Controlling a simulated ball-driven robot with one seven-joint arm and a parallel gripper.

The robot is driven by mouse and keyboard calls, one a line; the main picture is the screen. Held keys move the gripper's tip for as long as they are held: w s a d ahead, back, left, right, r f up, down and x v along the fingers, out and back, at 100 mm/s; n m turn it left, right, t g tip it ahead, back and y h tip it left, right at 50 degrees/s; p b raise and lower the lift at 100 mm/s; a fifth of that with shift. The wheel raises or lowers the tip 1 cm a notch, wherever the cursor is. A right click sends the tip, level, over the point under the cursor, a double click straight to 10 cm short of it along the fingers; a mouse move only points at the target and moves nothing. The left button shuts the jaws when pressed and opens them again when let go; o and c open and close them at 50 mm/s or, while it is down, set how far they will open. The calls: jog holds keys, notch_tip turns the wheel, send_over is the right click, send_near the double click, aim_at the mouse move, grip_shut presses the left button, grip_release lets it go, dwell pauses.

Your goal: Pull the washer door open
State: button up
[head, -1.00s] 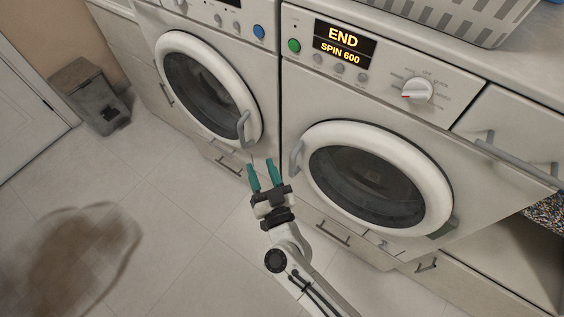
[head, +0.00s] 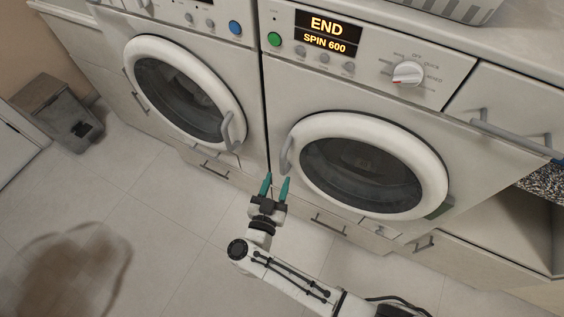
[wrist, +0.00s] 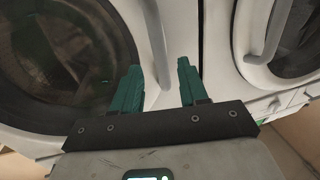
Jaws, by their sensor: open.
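The right-hand washer (head: 361,105), with its END / SPIN 600 display, has its round door (head: 433,170) shut. The door's grey handle (head: 286,155) is on the door's left side. My gripper (head: 276,181) is open and empty, with its green fingertips just below this handle in the head view. The wrist view appears upside down. There the washer door (wrist: 60,60) fills the left, and its handle (wrist: 155,40) shows between and beyond the open fingers (wrist: 160,82). I cannot tell whether a finger touches the handle.
A second machine (head: 185,90) stands left of the washer, its door shut, its handle (head: 227,132) close to my gripper. Drawer handles (head: 328,226) sit below the machines. A grey bin (head: 62,110) stands at far left. A brown blurred shape (head: 65,275) covers the lower left. Open floor (head: 150,215) lies between.

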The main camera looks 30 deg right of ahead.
aim_at(282, 167)
jog(key=x, duration=0.6)
jog(key=shift+w+d, duration=0.2)
jog(key=shift+w, duration=0.05)
jog(key=shift+c, duration=0.3)
grip_shut()
